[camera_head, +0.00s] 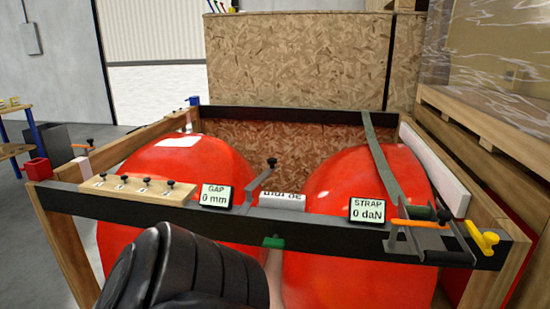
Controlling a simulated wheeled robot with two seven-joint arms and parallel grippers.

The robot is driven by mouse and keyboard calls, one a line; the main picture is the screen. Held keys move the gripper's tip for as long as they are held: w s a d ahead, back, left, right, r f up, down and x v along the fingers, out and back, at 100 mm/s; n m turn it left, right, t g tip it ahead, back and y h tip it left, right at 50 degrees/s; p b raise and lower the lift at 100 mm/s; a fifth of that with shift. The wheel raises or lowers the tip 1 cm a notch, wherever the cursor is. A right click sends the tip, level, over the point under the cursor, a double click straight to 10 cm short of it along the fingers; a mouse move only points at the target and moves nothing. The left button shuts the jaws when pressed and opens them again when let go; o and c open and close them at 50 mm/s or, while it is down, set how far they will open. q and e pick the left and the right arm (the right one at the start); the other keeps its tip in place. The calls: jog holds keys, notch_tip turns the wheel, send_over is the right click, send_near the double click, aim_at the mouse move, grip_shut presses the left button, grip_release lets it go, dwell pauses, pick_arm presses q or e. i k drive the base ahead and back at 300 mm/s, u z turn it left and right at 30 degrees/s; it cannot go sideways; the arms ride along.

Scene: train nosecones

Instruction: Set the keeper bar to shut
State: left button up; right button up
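No part is labelled keeper bar, so I cannot tell for certain which one it is. A grey bar with a black knob (262,179) stands tilted at the middle of the black front rail (330,232). A green tab (273,241) sits below it on the rail's face. At the rail's right end are a grey bracket with an orange lever (415,225) and a yellow handle (482,237). A black ribbed part of my arm covers the bottom left of centre. Neither gripper's fingers show.
Two red nosecones (178,180) (350,190) lie in a wooden crate. A green strap (382,160) runs over the right one. Signs read GAP 0 mm (215,195) and STRAP 0 daN (368,210). A wooden strip with black knobs (135,188) lies at left.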

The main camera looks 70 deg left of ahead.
aim_at(249, 190)
jog(key=k, duration=0.6)
jog(key=u, duration=1)
